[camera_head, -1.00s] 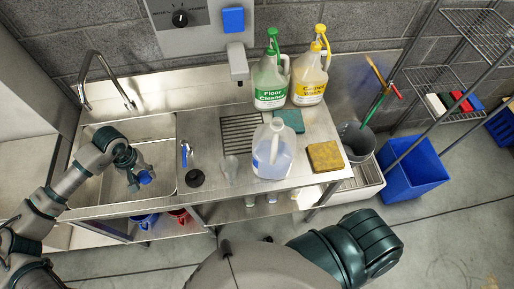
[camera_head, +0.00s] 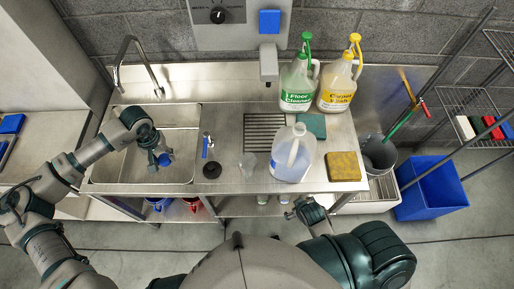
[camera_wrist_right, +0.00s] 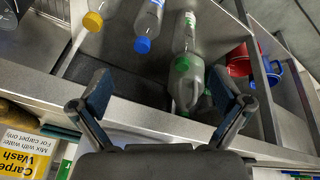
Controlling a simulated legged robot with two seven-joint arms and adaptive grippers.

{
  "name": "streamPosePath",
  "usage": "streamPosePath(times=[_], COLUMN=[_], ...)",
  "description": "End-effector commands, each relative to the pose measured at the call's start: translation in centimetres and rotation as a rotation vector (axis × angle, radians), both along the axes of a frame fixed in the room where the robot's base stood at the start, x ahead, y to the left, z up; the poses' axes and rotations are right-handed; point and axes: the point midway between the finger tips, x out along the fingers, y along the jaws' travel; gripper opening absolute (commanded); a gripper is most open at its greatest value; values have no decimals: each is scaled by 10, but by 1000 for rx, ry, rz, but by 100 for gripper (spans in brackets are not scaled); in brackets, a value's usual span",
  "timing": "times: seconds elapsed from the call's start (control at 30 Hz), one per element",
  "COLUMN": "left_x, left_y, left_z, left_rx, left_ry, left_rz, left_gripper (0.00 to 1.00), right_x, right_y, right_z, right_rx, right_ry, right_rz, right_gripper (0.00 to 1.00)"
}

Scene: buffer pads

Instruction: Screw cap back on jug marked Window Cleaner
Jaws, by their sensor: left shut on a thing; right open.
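A clear jug with pale blue liquid (camera_head: 292,160) stands upright and uncapped near the counter's front edge. Its label is turned away and unreadable. My left gripper (camera_head: 160,156) is over the sink, shut on a blue cap (camera_head: 166,159), well to the left of the jug. My right gripper (camera_head: 310,208) is in front of the counter edge, below and right of the jug.
Floor Cleaner (camera_head: 298,86) and Carpet Wash (camera_head: 337,86) jugs stand behind. Several capped bottles (camera_wrist_right: 185,65) lie below the counter.

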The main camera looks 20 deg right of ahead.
Motion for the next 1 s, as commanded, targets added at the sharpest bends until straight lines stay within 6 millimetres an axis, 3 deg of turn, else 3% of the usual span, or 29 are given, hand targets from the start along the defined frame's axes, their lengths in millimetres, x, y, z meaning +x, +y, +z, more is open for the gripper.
streamPosePath(times=[0.03, 0.17, 0.27, 0.47, 0.6, 0.7, 0.83, 1.0], left_x=[0, 0, 0, 0, 0, 0, 0, 0], left_y=[0, 0, 1, 2, 2, 1, 1, 1], left_z=[2, 3, 3, 3, 3, 3, 3, 3], left_rx=[0, 1, 0, -1, -1, -1, -1, -1], left_ry=[-1, -1, 0, 1, 0, 0, 0, 0], left_rz=[-1, 0, 0, 0, 0, 0, 0, 0], left_gripper=[34, 34, 34, 34, 34, 34, 34, 34], right_x=[0, 1, 15, 63, 98, 116, 128, 123], right_y=[-1, -8, -32, -91, -124, -134, -133, -120], right_z=[18, 59, 80, 106, 140, 171, 207, 242], right_rx=[-3, -41, -164, -563, -959, -1289, -1707, -2235], right_ry=[-15, -59, -151, -369, -521, -629, -754, -933], right_rz=[5, 47, 181, 598, 976, 1264, 1584, 1892], right_gripper=[100, 100, 100, 100, 100, 100, 100, 100])
